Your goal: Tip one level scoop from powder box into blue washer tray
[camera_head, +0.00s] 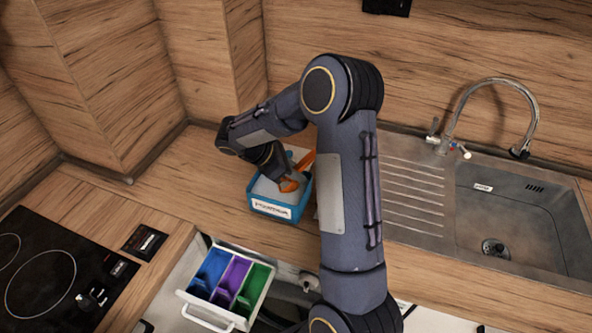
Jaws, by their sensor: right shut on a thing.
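The powder box (275,209) is a blue open container with a white label, standing on the wooden counter and holding pale powder. My right arm reaches over from the right, and my right gripper (283,181) points down into the box. It is shut on an orange scoop (290,186), whose bowl is low at the powder; its fill cannot be told. The washer drawer is pulled out below the counter, with a blue tray (211,269) at left, a purple one (232,277) in the middle and a green one (252,286) at right. My left gripper is not in view.
A black hob (60,270) lies at left, and a steel sink (505,220) with a curved tap (490,100) at right. The drawer front (208,312) juts out below the counter edge. Counter left of the box is clear.

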